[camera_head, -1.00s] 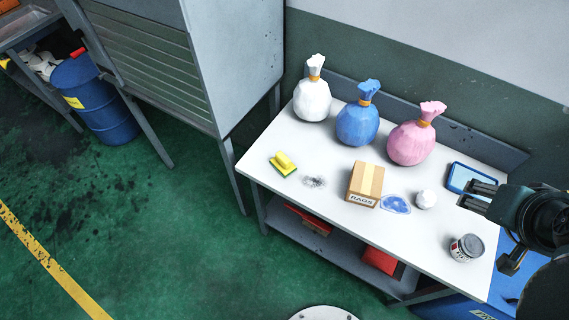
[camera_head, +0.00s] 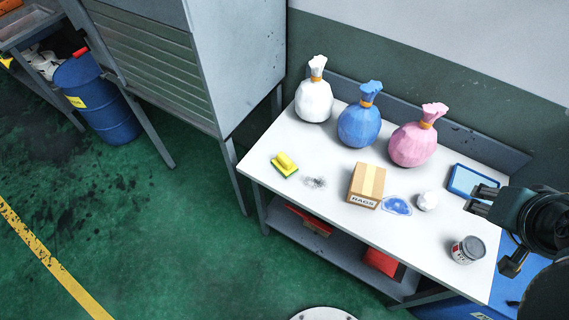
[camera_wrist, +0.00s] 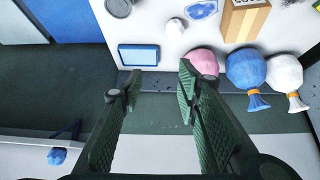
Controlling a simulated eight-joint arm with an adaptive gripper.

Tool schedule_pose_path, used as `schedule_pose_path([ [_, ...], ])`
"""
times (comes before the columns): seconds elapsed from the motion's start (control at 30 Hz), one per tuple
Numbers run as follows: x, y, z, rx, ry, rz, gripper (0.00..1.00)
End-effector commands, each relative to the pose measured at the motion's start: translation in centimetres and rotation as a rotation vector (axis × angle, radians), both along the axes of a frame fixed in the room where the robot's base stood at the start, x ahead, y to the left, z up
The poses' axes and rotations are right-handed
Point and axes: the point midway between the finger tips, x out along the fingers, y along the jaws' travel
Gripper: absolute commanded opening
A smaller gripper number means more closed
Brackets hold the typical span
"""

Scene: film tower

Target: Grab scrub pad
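The scrub pad (camera_head: 284,164) is a green and yellow pad with a yellow handle on top. It lies on the white table (camera_head: 330,229) near its left end in the head view. My gripper (camera_head: 484,199) is at the right end of the table in the head view, far from the pad. In the wrist view my gripper (camera_wrist: 158,80) is open, its two green ribbed fingers wide apart with nothing between them.
White (camera_head: 313,101), blue (camera_head: 358,126) and pink (camera_head: 412,146) bags line the back. A blue-framed tray (camera_head: 470,181) lies near my gripper. A dark smudge (camera_head: 314,182) is beside the pad.

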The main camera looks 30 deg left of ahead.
Motion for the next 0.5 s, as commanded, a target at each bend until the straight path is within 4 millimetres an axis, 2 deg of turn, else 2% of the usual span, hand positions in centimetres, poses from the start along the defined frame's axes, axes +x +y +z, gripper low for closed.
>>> schedule_pose_path([
  [0.27,1.1,1.5,0.3,-0.009,0.022,0.047,0.33],
  [0.5,3.1,4.5,0.5,-0.026,0.068,0.136,0.33],
])
